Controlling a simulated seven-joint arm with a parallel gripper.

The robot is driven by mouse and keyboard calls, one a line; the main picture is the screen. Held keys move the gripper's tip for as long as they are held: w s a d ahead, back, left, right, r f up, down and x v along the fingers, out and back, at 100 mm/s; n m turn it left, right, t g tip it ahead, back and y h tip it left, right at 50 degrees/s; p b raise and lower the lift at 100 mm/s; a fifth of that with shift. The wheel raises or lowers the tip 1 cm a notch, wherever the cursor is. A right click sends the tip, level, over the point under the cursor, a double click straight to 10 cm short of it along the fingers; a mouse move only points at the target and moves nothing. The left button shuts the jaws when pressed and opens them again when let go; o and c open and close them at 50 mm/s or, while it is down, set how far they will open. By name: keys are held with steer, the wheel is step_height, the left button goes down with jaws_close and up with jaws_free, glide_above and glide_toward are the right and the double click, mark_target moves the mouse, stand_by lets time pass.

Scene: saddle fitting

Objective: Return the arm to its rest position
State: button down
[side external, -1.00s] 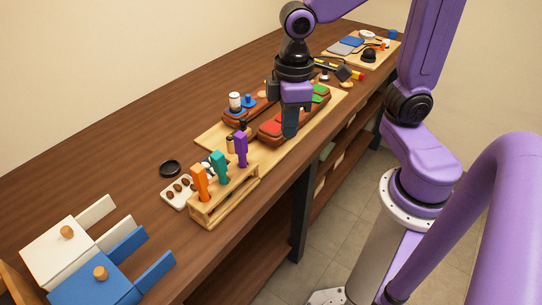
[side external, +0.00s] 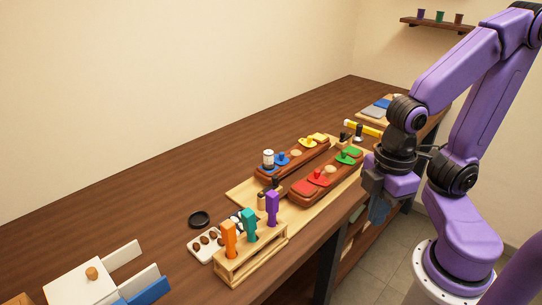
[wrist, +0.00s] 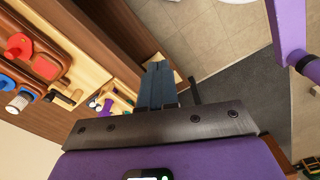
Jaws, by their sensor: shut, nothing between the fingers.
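My gripper (side external: 378,212) hangs past the front edge of the wooden bench, pointing down, to the right of the saddle pieces. In the wrist view its fingers (wrist: 158,85) are together with nothing between them, over the bench edge and the floor. My purple arm is folded back toward its base at the right. Two brown saddle pieces lie on a light board (side external: 246,193): the near one (side external: 325,182) bears red and green parts, the far one (side external: 293,160) bears blue and yellow parts.
A wooden rack (side external: 250,258) holds orange, teal and purple handled tools in front of the board. A white tray (side external: 205,243) and black ring (side external: 199,219) lie beside it. White and blue boxes stand at lower left. A shelf (side external: 436,25) with cups is on the wall.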

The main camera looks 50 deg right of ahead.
steer(key=c, duration=1.8)
jaws_free()
steer(key=o, duration=0.5)
steer(key=shift+c, duration=0.2)
steer(key=o, duration=1.3)
steer(key=shift+n, duration=0.3)
steer(key=w+a, duration=0.1)
steer(key=w+r, duration=0.1)
steer(key=w, duration=0.1)
steer(key=w+a+r, duration=0.1)
steer(key=w, duration=0.1)
steer(key=shift+a+r, duration=0.15)
steer(key=shift+a, duration=0.15)
steer(key=shift+o, duration=0.2)
steer(key=w+d+r+n, duration=0.1)
steer(key=w+d+r, duration=0.15)
steer(key=w, duration=0.65)
steer(key=w+d+r+n, duration=0.1)
steer(key=w+r, duration=0.2)
steer(key=w, duration=0.6)
steer(key=w+d+r+n, duration=0.1)
steer(key=w+r, duration=0.1)
steer(key=w, duration=0.8)
steer(key=w+d+r+n, duration=0.2)
steer(key=w+d, duration=0.4)
steer(key=d, duration=0.3)
step_height(320, 180, down, 10)
steer(key=shift+f, duration=0.15)
steer(key=shift+a, duration=0.1)
